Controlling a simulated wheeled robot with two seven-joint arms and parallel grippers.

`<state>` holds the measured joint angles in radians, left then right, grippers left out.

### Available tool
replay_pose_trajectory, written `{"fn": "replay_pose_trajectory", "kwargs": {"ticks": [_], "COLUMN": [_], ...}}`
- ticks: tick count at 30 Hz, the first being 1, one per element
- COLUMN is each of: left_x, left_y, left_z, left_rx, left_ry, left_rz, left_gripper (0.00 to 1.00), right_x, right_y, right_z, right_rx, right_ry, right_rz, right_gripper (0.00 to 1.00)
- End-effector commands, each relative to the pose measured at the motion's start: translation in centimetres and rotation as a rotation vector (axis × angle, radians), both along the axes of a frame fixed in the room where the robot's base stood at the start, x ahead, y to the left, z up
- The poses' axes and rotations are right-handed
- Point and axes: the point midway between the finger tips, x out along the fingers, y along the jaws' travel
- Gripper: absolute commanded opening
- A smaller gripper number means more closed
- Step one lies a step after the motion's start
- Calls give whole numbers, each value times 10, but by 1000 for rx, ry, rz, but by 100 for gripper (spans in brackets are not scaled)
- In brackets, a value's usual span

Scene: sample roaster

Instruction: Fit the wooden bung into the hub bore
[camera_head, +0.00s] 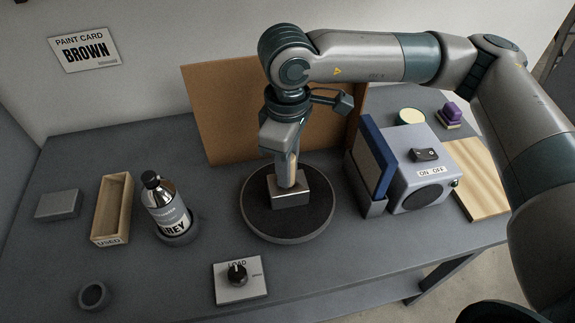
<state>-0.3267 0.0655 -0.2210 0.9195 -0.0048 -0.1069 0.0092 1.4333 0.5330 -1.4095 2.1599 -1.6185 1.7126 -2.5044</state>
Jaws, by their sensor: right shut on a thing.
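My right gripper (289,184) reaches down from above over the round dark turntable (257,222). It is shut on a narrow tan piece (292,169), which looks like the wooden bung; the fingers hide most of it. Directly below is a bright metal block (290,199), which looks like the hub, standing on the turntable. The fingertips overlap the block's top in the picture. The bore is hidden, and I cannot tell whether the bung is in it or above it. My left gripper is not in view.
A brown board (222,115) stands behind the turntable. A grey ON/OFF box (410,184) with a blue panel (371,157) is right. A bottle (163,203), a USED tray (97,222) and a small ring (94,296) are left. A LOAD knob (237,274) sits in front.

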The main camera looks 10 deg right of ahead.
Motion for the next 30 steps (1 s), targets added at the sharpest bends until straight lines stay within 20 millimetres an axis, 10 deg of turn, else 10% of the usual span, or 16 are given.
{"fn": "replay_pose_trajectory", "kwargs": {"ticks": [10,11,13,30], "left_x": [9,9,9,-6], "left_y": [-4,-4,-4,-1], "left_z": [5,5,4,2], "left_rx": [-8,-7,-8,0], "left_ry": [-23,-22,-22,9], "left_rz": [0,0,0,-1], "left_gripper": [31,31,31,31], "right_x": [0,0,0,0], "right_y": [0,0,0,0], "right_z": [-1,-1,-1,3], "right_rx": [0,0,0,0], "right_ry": [0,0,0,0], "right_rz": [0,0,0,0], "right_gripper": [0,30,41,41]}}
